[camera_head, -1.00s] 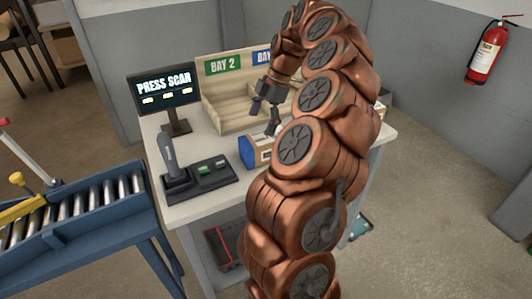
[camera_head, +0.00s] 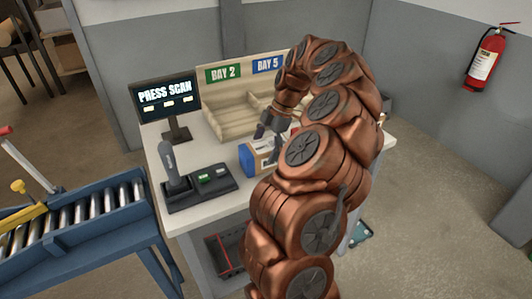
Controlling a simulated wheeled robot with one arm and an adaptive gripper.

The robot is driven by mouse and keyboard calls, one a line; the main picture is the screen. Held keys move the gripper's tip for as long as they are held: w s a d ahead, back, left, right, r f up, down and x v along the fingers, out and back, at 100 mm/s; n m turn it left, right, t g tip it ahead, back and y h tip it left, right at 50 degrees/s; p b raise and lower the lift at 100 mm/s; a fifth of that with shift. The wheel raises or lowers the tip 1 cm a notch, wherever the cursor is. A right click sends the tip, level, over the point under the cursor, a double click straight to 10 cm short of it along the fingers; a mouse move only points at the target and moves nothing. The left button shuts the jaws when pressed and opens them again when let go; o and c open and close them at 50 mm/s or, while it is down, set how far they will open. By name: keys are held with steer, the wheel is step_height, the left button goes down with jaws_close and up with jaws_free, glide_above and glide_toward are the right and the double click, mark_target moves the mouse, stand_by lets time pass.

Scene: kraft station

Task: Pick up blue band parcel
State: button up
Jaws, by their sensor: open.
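The blue band parcel (camera_head: 248,160) is a small box with a blue end and a white label, standing on the table (camera_head: 215,210) to the right of the scanner dock. My gripper (camera_head: 267,142) is open, pointing down at the parcel's top, with its dark fingers at or just above the box. My arm hides the parcel's right part and some of the gripper. I cannot tell whether the fingers touch it.
A wooden sorter with BAY 2 (camera_head: 223,72) and BAY 5 (camera_head: 268,64) signs stands behind. A PRESS SCAN monitor (camera_head: 166,97), a handheld scanner (camera_head: 171,165) and a button box (camera_head: 208,181) are left. A roller conveyor (camera_head: 75,220) stands beside the table.

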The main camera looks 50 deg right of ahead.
steer(key=shift+x, duration=1.3)
steer(key=shift+c, duration=0.2)
steer(key=c, duration=1.4)
steer(key=shift+r, duration=0.1)
